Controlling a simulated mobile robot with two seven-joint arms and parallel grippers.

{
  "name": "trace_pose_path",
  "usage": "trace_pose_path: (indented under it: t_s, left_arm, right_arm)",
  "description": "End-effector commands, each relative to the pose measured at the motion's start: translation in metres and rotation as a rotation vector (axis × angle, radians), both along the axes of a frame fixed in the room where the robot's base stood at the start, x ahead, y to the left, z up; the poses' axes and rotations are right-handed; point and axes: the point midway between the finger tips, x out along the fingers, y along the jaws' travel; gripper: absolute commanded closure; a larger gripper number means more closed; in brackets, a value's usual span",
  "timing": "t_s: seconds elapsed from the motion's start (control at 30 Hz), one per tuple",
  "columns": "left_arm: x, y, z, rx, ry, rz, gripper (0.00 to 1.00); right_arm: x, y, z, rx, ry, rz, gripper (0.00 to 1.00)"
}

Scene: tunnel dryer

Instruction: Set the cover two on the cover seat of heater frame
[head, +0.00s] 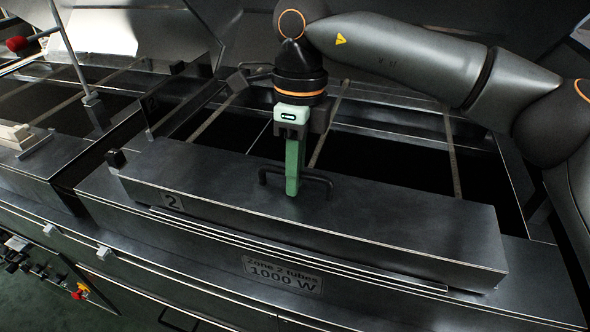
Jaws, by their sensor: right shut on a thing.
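Cover two (400,232) is a long dark metal box-shaped cover with a "2" label at its left front and a black bar handle on top. My right gripper (293,188) points down with green fingers shut on the handle. The cover lies along the front ledge of the heater frame (120,213), above the "Zone 2 tubes 1000 W" label. Whether it rests fully on its seat or sits slightly above it, I cannot tell. A thin light edge runs under its front. My left gripper is not in view.
Behind the cover, the frame has dark open bays (390,155) split by thin bars. A neighbouring section with an upright rod (75,60) and a red knob (17,44) is at left. Switches and a red-yellow knob (80,291) are at lower left.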

Motion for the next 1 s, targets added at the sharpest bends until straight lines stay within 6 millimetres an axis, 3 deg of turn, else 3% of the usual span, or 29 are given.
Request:
trace_pose_path:
  t_s: [0.27, 0.3, 0.57, 0.87, 1.0]
  left_arm:
    - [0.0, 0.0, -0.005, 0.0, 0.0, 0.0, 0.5]
    - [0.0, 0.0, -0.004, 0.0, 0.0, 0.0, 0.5]
    - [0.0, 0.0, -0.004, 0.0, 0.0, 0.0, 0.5]
    - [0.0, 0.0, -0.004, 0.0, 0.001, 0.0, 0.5]
    - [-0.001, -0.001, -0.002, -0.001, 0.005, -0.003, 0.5]
  right_arm:
    - [0.0, 0.0, -0.006, 0.002, -0.002, 0.0, 1.0]
    - [0.0, 0.0, -0.005, 0.002, -0.002, 0.0, 0.8]
    - [0.0, 0.0, -0.006, 0.001, 0.0, 0.0, 0.51]
    - [0.0, 0.0, -0.007, -0.001, 0.001, 0.0, 0.49]
    - [0.002, 0.0, 0.007, 0.001, -0.002, -0.001, 0.49]
